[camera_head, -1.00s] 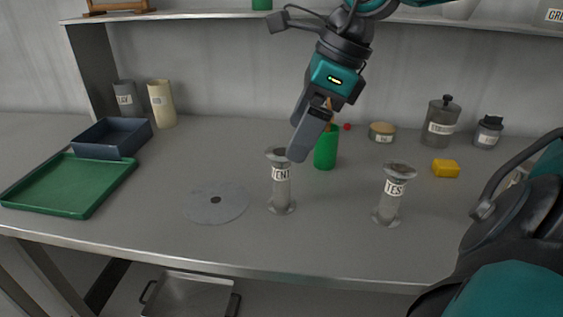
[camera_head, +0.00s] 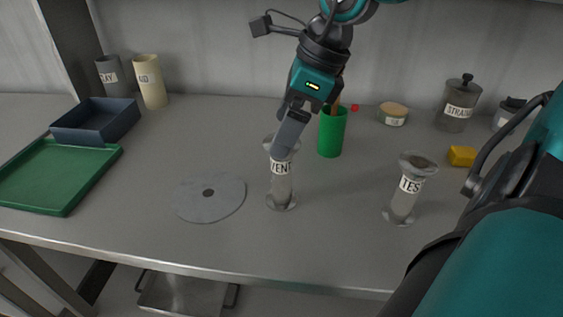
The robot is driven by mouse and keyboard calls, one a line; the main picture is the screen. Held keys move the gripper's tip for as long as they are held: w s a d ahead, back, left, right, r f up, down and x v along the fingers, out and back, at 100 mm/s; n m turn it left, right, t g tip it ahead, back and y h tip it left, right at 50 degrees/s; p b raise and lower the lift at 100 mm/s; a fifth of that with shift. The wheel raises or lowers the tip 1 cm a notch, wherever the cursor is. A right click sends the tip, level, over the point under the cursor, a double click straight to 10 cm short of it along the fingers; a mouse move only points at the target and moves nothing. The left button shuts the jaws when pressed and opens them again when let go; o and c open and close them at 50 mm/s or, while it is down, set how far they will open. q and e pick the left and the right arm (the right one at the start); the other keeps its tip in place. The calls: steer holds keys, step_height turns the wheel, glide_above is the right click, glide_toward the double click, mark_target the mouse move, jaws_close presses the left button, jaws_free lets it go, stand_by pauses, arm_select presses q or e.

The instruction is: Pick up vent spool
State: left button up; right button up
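The vent spool (camera_head: 281,187) is a grey cylinder with flared ends, standing upright on the table. Its white label reads "VENT", partly covered. My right gripper (camera_head: 283,152) points down from above, its finger overlapping the spool's top flange in the picture. I see the gripper edge-on, so its opening and whether it touches the spool cannot be told. A similar spool (camera_head: 404,200), labelled "TES…", stands to the right. My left gripper is not in view.
A grey disc (camera_head: 225,199) with a centre hole lies left of the vent spool. A green cup (camera_head: 332,138) stands close behind it. A green tray (camera_head: 50,182) and a blue bin (camera_head: 122,121) are at the left. The table's front is clear.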

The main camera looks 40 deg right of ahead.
mark_target(282, 173)
steer(key=shift+x, duration=0.8)
steer(key=f, duration=0.2)
steer(key=w+f, duration=0.1)
steer(key=f, duration=0.1)
steer(key=shift+d+b, duration=0.15)
steer(key=shift+b, duration=0.15)
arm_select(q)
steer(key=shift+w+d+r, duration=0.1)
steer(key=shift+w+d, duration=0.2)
arm_select(e)
steer(key=shift+w+f, duration=0.1)
steer(key=shift+f, duration=0.25)
steer(key=c, duration=1.2)
steer(key=shift+o, duration=0.2)
steer(key=shift+r, duration=0.1)
